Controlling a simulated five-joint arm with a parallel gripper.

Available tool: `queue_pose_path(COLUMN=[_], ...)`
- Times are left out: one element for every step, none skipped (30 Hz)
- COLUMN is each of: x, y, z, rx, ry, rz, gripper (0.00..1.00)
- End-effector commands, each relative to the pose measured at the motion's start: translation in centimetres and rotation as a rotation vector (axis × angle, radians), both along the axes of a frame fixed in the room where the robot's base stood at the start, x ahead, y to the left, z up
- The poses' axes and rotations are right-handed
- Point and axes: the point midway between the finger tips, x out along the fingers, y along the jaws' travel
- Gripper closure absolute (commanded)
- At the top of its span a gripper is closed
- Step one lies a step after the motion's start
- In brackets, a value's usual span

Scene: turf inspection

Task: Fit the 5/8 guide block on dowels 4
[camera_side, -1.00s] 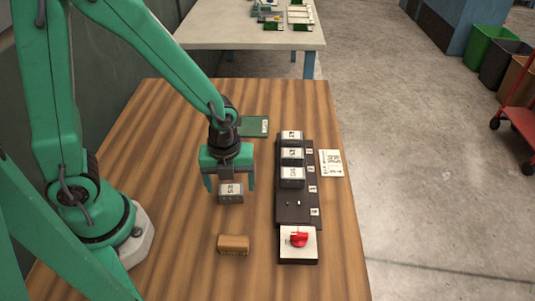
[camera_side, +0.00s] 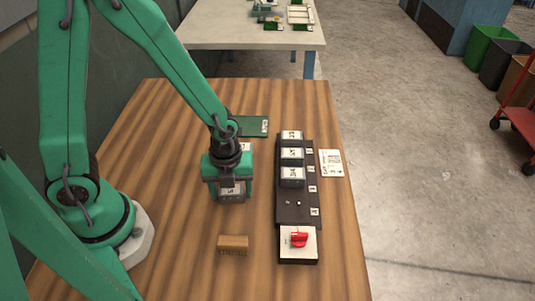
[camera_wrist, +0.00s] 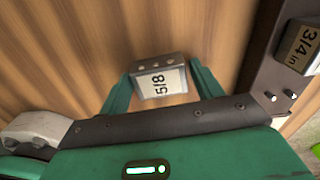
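The 5/8 guide block (camera_side: 231,194) is a grey block with a white label, resting on the wooden table left of the dark fixture. The wrist view shows its label (camera_wrist: 161,83) and small round holes in one side. My gripper (camera_side: 230,188) is down over it, with a finger on each side; narrow gaps seem to show between fingers and block in the wrist view. The dark fixture board (camera_side: 284,216) has two bare dowels (camera_side: 293,203) near its front part, also visible in the wrist view (camera_wrist: 281,96). The number on the tag beside them is too small to read.
Several labelled blocks, including the 3/4 block (camera_wrist: 304,47), sit on the fixture behind the bare dowels. A tan block (camera_side: 233,244) lies in front of my gripper. A green board (camera_side: 252,126) and a white card (camera_side: 331,163) lie farther back.

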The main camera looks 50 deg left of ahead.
Motion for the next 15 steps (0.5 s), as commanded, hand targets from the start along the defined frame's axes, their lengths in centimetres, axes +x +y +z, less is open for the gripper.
queue_pose_path(x=[0.01, 0.01, 0.01, 0.01, 0.01, 0.02, 0.02, 0.02, 0.02, 0.02, 0.02, 0.02, 0.03, 0.03, 0.03], y=[-0.01, -0.01, -0.01, -0.01, -0.01, -0.01, -0.01, -0.01, -0.01, -0.01, -0.01, -0.01, -0.01, -0.01, -0.01], z=[0.01, 0.01, 0.01, 0.01, 0.01, 0.02, 0.02, 0.02, 0.02, 0.02, 0.02, 0.03, 0.04, 0.06, 0.1], rx=[0.0, 0.0, 0.0, 0.0, 0.0, -0.001, -0.001, -0.001, -0.001, -0.001, -0.001, -0.001, -0.001, -0.001, -0.001], ry=[0.0, 0.0, 0.0, 0.0, 0.0, -0.001, -0.001, -0.001, -0.001, -0.001, -0.001, -0.001, -0.001, -0.001, -0.001], rz=[0.0, 0.0, 0.0, 0.0, 0.0, 0.0, 0.0, 0.0, 0.0, 0.0, 0.0, 0.0, 0.0, 0.0, 0.0], gripper=[0.45, 0.51, 0.59, 0.65, 0.71, 0.74, 0.74, 0.74, 0.74, 0.74, 0.74, 0.74, 0.74, 0.74, 0.74])
